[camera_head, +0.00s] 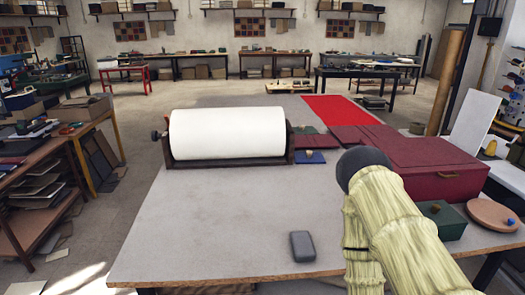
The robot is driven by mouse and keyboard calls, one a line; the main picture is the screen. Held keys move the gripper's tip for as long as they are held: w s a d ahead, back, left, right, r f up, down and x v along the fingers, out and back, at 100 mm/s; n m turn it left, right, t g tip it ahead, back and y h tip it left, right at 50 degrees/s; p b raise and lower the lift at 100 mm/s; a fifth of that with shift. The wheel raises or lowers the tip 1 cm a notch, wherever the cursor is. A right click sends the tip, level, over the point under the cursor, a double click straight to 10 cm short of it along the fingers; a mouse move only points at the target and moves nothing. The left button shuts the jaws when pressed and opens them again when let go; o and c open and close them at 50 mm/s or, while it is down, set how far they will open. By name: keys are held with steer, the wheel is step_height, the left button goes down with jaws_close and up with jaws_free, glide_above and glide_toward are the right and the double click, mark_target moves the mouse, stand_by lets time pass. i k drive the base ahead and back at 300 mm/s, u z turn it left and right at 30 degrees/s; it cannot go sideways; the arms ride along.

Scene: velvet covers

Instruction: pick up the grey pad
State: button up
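The grey pad (303,246) is a small, dark grey, rounded block. It lies near the front edge of the grey tabletop (215,228), right of the middle, with bare surface around it. My arm, in a pale yellow ruffled cover with a dark round end, rises at the lower right, to the right of the pad. The fingers of my gripper do not show, and nothing covers the pad.
A large white roll (228,134) in a dark cradle stands behind the pad. A blue pad (310,157) lies beside the cradle. A dark red box (430,168), a green box (442,220) and a round pinkish board (493,214) stand at the right. The table's front left is clear.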

mark_target(304, 249)
steer(key=u, duration=0.05)
steer(key=k, duration=0.5)
steer(key=u, duration=1.5)
steer(key=i, duration=1.2)
steer(key=z, duration=2.65)
